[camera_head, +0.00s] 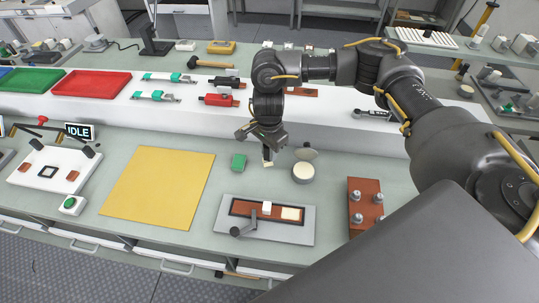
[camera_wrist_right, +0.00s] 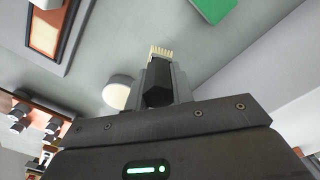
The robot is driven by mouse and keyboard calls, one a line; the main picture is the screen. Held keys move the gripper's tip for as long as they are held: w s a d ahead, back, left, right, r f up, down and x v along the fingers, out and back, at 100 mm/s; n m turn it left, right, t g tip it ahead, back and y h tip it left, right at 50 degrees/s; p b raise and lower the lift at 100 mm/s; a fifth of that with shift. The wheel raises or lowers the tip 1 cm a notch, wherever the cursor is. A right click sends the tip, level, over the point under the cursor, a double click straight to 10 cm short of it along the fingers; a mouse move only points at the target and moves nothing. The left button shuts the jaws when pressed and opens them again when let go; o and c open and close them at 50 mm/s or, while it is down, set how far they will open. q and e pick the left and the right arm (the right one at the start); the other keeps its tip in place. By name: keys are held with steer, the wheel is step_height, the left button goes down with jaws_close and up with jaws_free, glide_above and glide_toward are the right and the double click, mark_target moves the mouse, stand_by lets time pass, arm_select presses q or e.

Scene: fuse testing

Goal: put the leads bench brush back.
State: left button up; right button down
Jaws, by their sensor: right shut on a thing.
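In the head view the brush shows only as a small cream tip (camera_head: 268,164) below the fingers. Its dark body is mostly hidden between the fingers. From these views I cannot tell whether the tip touches the bench. My left gripper is not in view.
A grey fixture (camera_head: 306,238) is in front. A brown block with metal posts (camera_head: 352,227) stands right, a yellow mat (camera_head: 158,185) left. A raised white shelf is behind.

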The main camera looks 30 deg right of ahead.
steer(key=shift+d+f, duration=0.15)
steer(key=f, duration=0.1)
steer(key=f+p, duration=0.1)
steer(key=f, duration=0.1)
steer(key=shift+w+d+f, duration=0.1)
steer(key=shift+w+f, duration=0.05)
steer(key=shift+w, duration=0.05)
steer(key=shift+f, duration=0.1)
steer(key=shift+f, duration=0.2)
steer(key=c, duration=1.2)
jaws_free()
steer(key=shift+r, duration=0.1)
